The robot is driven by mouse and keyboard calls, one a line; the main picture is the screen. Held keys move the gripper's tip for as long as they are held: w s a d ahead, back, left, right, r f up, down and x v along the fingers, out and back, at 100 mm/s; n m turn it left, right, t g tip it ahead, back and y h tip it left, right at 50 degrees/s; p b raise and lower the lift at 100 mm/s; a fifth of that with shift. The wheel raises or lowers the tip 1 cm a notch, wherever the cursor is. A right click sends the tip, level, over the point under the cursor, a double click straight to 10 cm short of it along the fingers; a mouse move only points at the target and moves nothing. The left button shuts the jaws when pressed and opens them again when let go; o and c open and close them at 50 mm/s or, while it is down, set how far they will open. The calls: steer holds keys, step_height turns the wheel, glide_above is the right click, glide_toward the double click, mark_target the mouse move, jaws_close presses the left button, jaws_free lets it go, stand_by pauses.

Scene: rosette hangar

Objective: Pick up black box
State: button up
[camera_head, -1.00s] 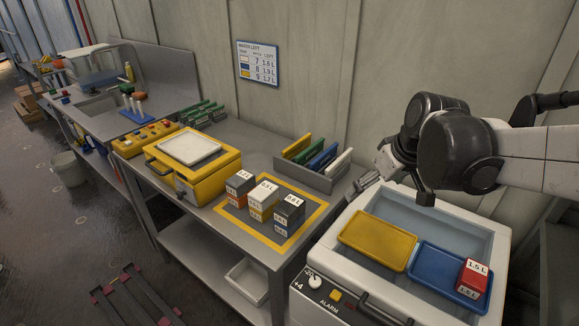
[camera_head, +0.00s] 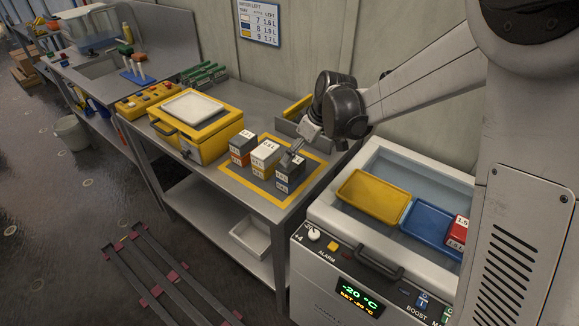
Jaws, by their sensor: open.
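Three small stacks of labelled boxes stand inside a yellow-outlined square on the grey table. The left stack has a dark grey-black box (camera_head: 242,141) on top of an orange one (camera_head: 239,160). The middle stack has a white box (camera_head: 265,149) over a yellow one. The right stack (camera_head: 289,178) is dark grey to black with white labels. My gripper (camera_head: 295,150) is open, pointing down just above and behind the right stack. It partly covers that stack's top. Whether the fingers touch or straddle the box cannot be told.
A yellow case (camera_head: 199,143) stands left of the stacks. A grey rack (camera_head: 306,135) is behind my gripper. At right, an open white freezer (camera_head: 384,156) holds a yellow tray (camera_head: 373,197), a blue tray (camera_head: 430,226) and a red-and-white box (camera_head: 458,232).

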mark_target(290, 165)
steer(key=x, duration=0.4)
steer(key=shift+f, duration=0.2)
steer(key=shift+w+p+x, duration=0.15)
steer(key=shift+p+x, duration=0.15)
steer(key=shift+x, duration=1)
steer(key=shift+w+p+x, duration=0.2)
steer(key=shift+p+x, duration=0.1)
steer(key=shift+x, duration=1)
steer(key=shift+r, duration=0.1)
steer(key=c, duration=1.3)
